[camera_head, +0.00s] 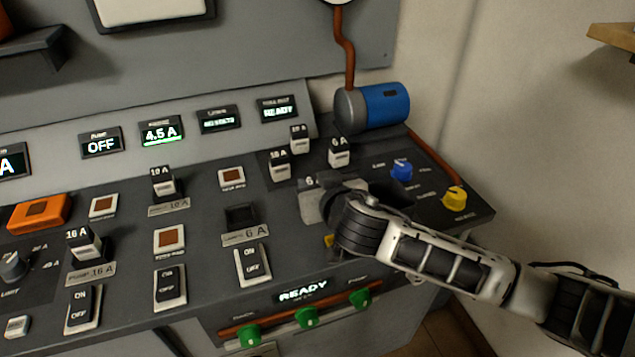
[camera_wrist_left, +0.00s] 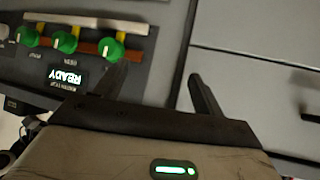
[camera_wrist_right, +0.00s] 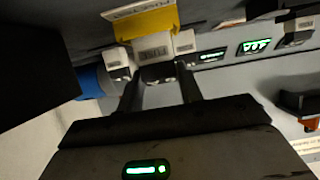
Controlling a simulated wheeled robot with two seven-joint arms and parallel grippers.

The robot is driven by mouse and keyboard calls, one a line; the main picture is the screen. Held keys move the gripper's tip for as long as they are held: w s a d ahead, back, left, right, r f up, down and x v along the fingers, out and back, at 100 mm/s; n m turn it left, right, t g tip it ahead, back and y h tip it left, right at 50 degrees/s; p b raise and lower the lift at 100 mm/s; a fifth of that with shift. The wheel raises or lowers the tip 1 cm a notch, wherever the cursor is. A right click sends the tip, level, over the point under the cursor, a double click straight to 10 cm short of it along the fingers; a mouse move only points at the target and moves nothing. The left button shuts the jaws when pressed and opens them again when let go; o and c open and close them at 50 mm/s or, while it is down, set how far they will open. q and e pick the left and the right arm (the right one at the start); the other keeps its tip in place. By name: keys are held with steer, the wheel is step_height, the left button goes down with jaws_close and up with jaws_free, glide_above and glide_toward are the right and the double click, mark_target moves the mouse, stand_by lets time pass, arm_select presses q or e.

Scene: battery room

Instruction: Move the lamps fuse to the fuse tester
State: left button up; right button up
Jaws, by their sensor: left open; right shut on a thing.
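My right gripper (camera_head: 328,202) is shut on a dark-topped fuse (camera_head: 309,182) marked 6, over the right part of the sloped panel. In the right wrist view the fuse (camera_wrist_right: 157,73) is between the fingertips; the gripper and wrist hide part of it in the head view. An empty dark socket (camera_head: 240,216) is above a "6 A" plate. A yellow part (camera_wrist_right: 147,24) is just beyond the held fuse; I cannot tell whether they touch.
Several fuses stand near the held one, including a 6 A fuse (camera_head: 339,152) and a 10 A fuse (camera_head: 300,138). A blue cylinder (camera_head: 385,104) is behind. Blue (camera_head: 401,168) and yellow (camera_head: 454,198) knobs are at right. Green knobs (camera_head: 307,317) line the front.

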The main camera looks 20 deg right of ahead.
steer(key=shift+f, duration=0.1)
steer(key=o, duration=0.8)
steer(key=shift+c, duration=0.2)
steer(key=shift+s, duration=0.1)
steer(key=shift+s+r+p, duration=0.35)
steer(key=shift+s+p, duration=0.15)
steer(key=shift+s, duration=0.05)
steer(key=shift+p+v, duration=1.6)
steer(key=shift+v, duration=3.15)
steer(key=shift+f, duration=0.1)
